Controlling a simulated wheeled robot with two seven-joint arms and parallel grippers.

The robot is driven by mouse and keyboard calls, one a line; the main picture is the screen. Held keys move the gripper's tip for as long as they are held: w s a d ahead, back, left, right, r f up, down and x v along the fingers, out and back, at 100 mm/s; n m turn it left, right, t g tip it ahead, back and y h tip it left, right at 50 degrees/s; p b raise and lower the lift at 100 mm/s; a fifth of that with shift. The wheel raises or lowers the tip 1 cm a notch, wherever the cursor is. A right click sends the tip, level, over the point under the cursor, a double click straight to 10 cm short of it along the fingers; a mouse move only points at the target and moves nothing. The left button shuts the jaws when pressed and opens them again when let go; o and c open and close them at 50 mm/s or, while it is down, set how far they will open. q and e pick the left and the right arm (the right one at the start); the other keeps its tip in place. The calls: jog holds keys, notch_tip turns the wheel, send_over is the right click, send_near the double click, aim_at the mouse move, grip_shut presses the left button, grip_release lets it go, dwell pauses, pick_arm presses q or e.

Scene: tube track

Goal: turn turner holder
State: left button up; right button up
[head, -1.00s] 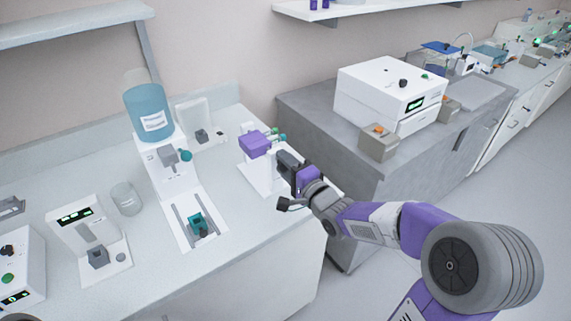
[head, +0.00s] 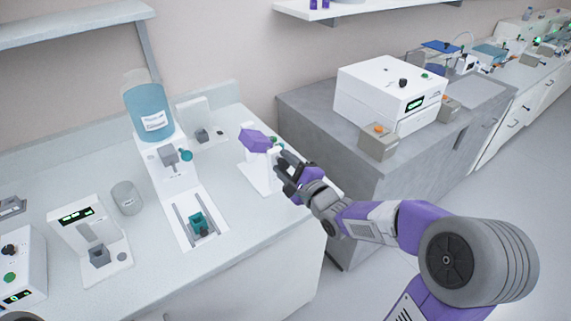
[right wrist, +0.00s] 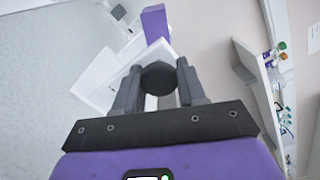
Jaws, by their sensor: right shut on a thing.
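The turner is a white stand (head: 262,180) on the right end of the near counter, with a purple holder (head: 256,140) on its upper part. The holder sits tilted in the head view. In the right wrist view the purple holder (right wrist: 155,24) shows beyond the fingers, with the white base (right wrist: 96,82) to its left. My right gripper (head: 281,160) is at the stand's right side. Its fingers are shut on a dark round knob (right wrist: 158,78), seen between them in the wrist view. My left gripper is not in view.
Left of the turner are a white dispenser with a blue bottle (head: 151,112), a glass beaker (head: 126,197) and a white device with a green display (head: 77,216). A grey counter with a white box machine (head: 385,95) stands to the right.

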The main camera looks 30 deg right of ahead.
jog(key=shift+r+m+p, duration=0.1)
jog(key=shift+m+p, duration=0.2)
jog(key=shift+m, duration=3.1)
jog(key=o, duration=0.8)
jog(key=shift+w+f, duration=0.1)
jog(key=shift+f, duration=0.1)
jog(key=shift+o, duration=0.2)
jog(key=s, duration=0.6)
jog(key=shift+s+d+p, duration=0.15)
jog(key=shift+d+p, duration=0.15)
jog(key=shift+p, duration=0.05)
jog(key=shift+s, duration=0.7)
